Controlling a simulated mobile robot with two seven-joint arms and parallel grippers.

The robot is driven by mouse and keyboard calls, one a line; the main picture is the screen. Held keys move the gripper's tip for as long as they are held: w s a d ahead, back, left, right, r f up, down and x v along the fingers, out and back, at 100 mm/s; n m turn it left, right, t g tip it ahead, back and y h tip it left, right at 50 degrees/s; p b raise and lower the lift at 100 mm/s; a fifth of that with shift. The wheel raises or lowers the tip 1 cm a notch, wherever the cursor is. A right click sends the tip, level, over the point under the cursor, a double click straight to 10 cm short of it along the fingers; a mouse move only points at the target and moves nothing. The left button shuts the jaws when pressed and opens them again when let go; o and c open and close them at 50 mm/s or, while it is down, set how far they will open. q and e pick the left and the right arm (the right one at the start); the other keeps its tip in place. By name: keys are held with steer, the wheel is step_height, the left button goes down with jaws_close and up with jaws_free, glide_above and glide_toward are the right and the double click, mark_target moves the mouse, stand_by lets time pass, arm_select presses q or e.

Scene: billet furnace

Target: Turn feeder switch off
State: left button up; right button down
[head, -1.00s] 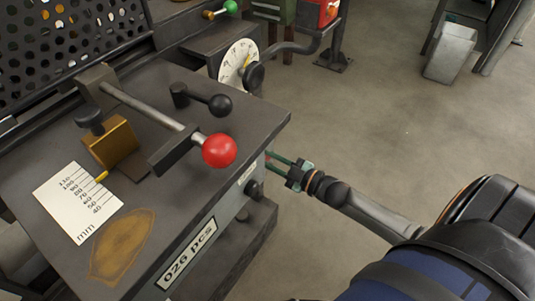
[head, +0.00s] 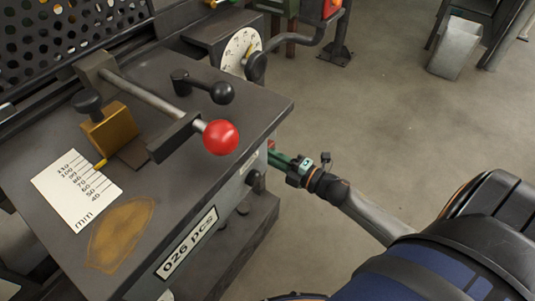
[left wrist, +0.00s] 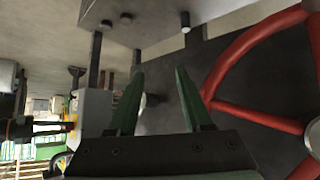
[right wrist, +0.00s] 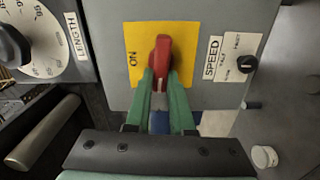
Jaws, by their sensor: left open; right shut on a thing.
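The red switch handle (right wrist: 162,52) stands out from a yellow plate (right wrist: 185,42) marked ON in the right wrist view. The green fingers of my right gripper (right wrist: 162,77) lie on both sides of the handle and are shut on it. In the head view my right gripper (head: 278,157) is at the machine's side, below the table edge; only a bit of red shows there. My left gripper (left wrist: 160,85) is open and empty in the left wrist view, and it is not seen in the head view.
A SPEED knob (right wrist: 247,64) is right of the yellow plate and a LENGTH dial (right wrist: 35,50) is left. On the machine table (head: 215,172) is a red-ball lever (head: 221,137). A red handwheel (left wrist: 245,60) is near my left gripper.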

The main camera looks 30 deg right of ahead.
steer(key=shift+f+n, duration=0.15)
steer(key=shift+n, duration=0.55)
steer(key=c, duration=0.8)
jaws_free()
steer(key=shift+s, duration=0.1)
steer(key=v, duration=1.2)
steer(key=shift+s+d+p, duration=0.15)
steer(key=shift+s+p, duration=0.05)
steer(key=shift+p, duration=0.1)
